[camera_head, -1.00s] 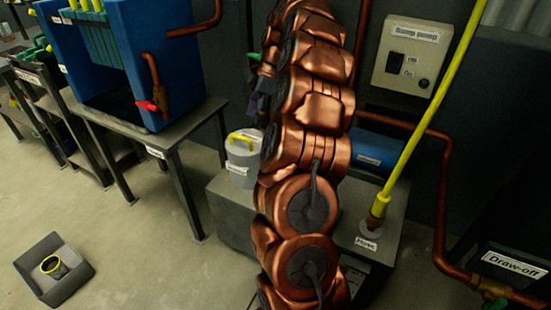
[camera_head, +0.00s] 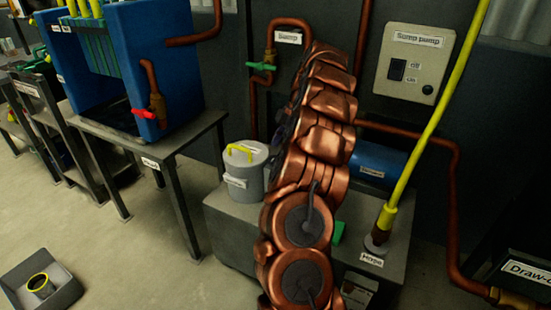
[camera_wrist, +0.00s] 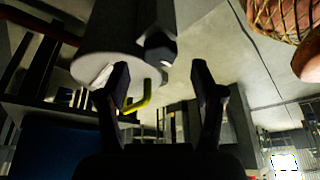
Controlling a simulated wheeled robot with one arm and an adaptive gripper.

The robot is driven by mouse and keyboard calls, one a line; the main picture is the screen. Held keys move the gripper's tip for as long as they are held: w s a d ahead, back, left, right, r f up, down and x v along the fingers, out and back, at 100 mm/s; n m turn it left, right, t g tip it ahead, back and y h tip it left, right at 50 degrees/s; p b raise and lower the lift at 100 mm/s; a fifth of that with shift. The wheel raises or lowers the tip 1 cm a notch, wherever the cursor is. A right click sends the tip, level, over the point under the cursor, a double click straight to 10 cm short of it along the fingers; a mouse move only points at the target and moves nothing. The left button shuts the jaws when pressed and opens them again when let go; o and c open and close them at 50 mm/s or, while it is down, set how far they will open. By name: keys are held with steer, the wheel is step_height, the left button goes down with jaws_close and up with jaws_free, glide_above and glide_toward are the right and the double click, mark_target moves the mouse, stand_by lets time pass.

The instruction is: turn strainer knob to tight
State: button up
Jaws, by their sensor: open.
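I cannot make out which thing is the strainer, as the small labels are unreadable. A grey canister (camera_head: 244,180) with a yellow handle (camera_head: 240,152) stands on the grey cabinet beside my arm. In the wrist view a grey canister (camera_wrist: 108,50) with a yellow handle (camera_wrist: 143,98) shows close by, with a dark knob-like part (camera_wrist: 160,50) near it. My gripper (camera_wrist: 160,80) is open, its fingers apart with nothing held between them. It is hidden behind my arm in the head view. A green part (camera_head: 339,232) shows just right of my arm, partly covered.
A blue cylinder (camera_head: 377,163) lies behind the arm on the cabinet (camera_head: 232,222). A yellow hose (camera_head: 420,150) rises at the right. Copper pipes, a green valve handle (camera_head: 261,67) and a sump pump box (camera_head: 412,65) are on the wall. A blue tank (camera_head: 185,80) stands left.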

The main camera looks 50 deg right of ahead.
mark_target(275, 158)
steer(key=shift+b+x, duration=0.35)
steer(key=shift+x, duration=1.55)
steer(key=c, duration=1.1)
